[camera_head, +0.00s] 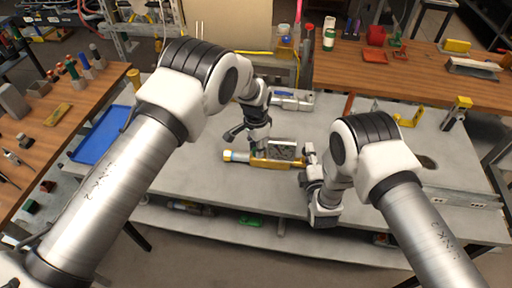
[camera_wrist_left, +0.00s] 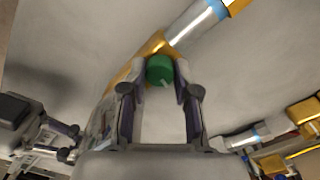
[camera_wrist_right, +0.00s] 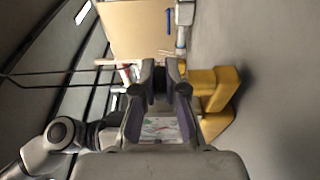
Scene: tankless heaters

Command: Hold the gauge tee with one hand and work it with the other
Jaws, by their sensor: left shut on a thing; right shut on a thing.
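The gauge tee (camera_head: 275,162) lies along the grey bench as a brass-coloured body with a pale tube at its left end. My left gripper (camera_head: 258,149) reaches down to it from above. In the left wrist view its fingers are shut on a green knob (camera_wrist_left: 159,69) beside the brass body (camera_wrist_left: 150,45). My right gripper (camera_head: 305,155) is at the right end of the tee, shut. In the right wrist view, yellow brass parts (camera_wrist_right: 208,92) sit right beside its fingertips.
A dark patterned square piece (camera_head: 284,149) is just behind the tee. A blue tray (camera_head: 100,136) lies at the bench's left, and a yellow-topped fitting (camera_head: 457,112) stands at the right. A brown box panel (camera_head: 228,25) rises behind. The bench front is mostly clear.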

